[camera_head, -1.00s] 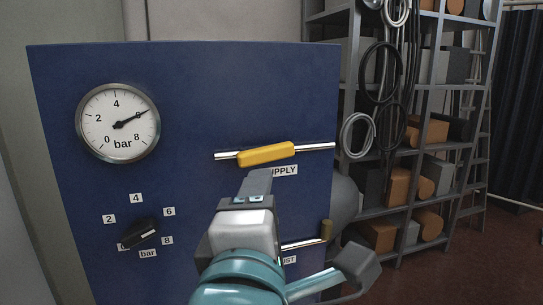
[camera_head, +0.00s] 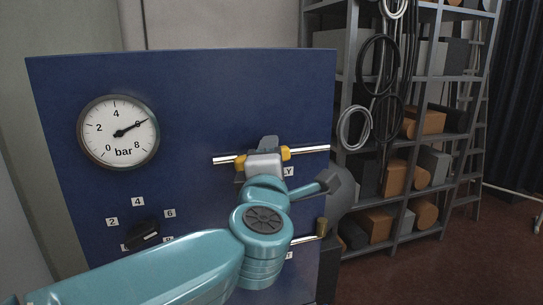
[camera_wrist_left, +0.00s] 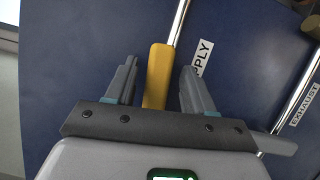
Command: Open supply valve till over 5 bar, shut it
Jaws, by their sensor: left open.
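The yellow supply valve handle (camera_head: 286,153) lies along its silver pipe on the blue panel. In the left wrist view the handle (camera_wrist_left: 157,72) is in line with the pipe, between the two open fingers of my left gripper (camera_wrist_left: 159,68). In the head view my left gripper (camera_head: 265,152) is in front of the handle and hides its middle. I cannot tell whether the fingers touch it. The round gauge (camera_head: 118,132) has its black needle pointing up and right, at about 6 bar. The right gripper is not in view.
Below is the exhaust pipe with a brass-coloured handle (camera_head: 322,228), partly behind my arm. A black knob (camera_head: 142,232) with a bar scale sits at the panel's lower left. Shelves with hoses (camera_head: 377,66) and boxes stand to the right.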

